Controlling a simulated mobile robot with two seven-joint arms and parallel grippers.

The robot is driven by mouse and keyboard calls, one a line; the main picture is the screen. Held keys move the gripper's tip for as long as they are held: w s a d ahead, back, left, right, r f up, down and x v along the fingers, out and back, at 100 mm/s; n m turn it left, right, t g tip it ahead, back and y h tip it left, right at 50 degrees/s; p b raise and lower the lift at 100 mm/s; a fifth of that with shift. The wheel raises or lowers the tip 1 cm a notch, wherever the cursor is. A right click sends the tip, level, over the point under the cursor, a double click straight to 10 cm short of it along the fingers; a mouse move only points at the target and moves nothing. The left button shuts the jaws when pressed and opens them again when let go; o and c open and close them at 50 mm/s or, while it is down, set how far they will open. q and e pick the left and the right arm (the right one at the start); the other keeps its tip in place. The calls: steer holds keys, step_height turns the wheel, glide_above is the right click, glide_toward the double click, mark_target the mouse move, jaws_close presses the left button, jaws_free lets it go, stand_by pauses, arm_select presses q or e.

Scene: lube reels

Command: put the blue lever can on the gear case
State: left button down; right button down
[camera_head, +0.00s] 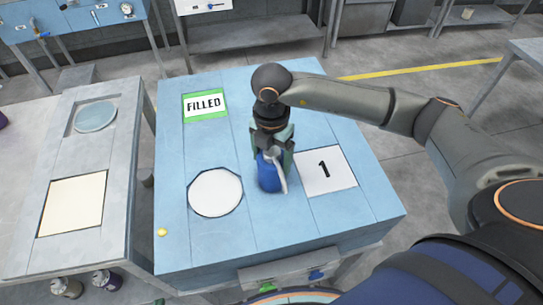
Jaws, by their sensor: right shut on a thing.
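The blue lever can (268,178), with a pale grey lever or handle down its right side, is upright between the white round plate and the card marked 1. My right gripper (273,152) points down and is shut on the can's upper part, hiding its top. I cannot tell whether the can's base touches the blue table (230,240) or is just above it. I cannot make out a gear case by name in this view. My left gripper is not in view.
On the table are a white round plate (215,192), a card marked 1 (324,172), a green-edged FILLED card (205,105) and a small yellow ball (162,232). A grey bench (120,150) with a cream panel (72,205) and a glassy disc (95,117) stands left.

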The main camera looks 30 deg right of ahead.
steer(key=shift+f, duration=0.2)
jaws_free()
steer(key=shift+r, duration=0.1)
steer(key=shift+r, duration=0.1)
steer(key=shift+r, duration=0.25)
step_height(320, 180, up, 12)
steer(key=shift+f, duration=0.15)
